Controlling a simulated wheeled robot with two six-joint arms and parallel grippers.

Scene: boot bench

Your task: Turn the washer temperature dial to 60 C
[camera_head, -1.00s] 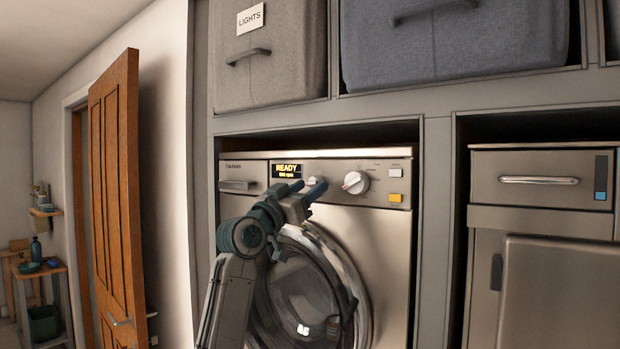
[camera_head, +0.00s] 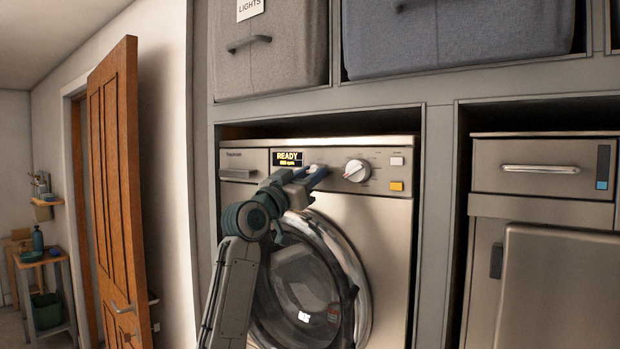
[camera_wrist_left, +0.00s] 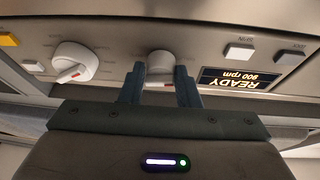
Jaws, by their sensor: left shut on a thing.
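The washer (camera_head: 390,235) stands in a recess, with dials along its top panel. A small pale dial (camera_wrist_left: 160,66) right beside the display sits between the fingers of my left gripper (camera_wrist_left: 161,82). The jaws are shut on this small dial; in the head view the fingers (camera_head: 309,175) partly hide it. A larger white dial (camera_head: 357,170) with a red mark is to its right and untouched; it also shows in the upside-down wrist view (camera_wrist_left: 76,63). I cannot read the dial markings. My right gripper is not in view.
The display (camera_head: 288,159) reads READY with an rpm line. A white button (camera_head: 397,161) and a yellow button (camera_head: 397,186) are at the panel's right. The round glass door (camera_head: 310,285) is below my arm. Storage bins hang above; a wooden door (camera_head: 112,190) stands at the left.

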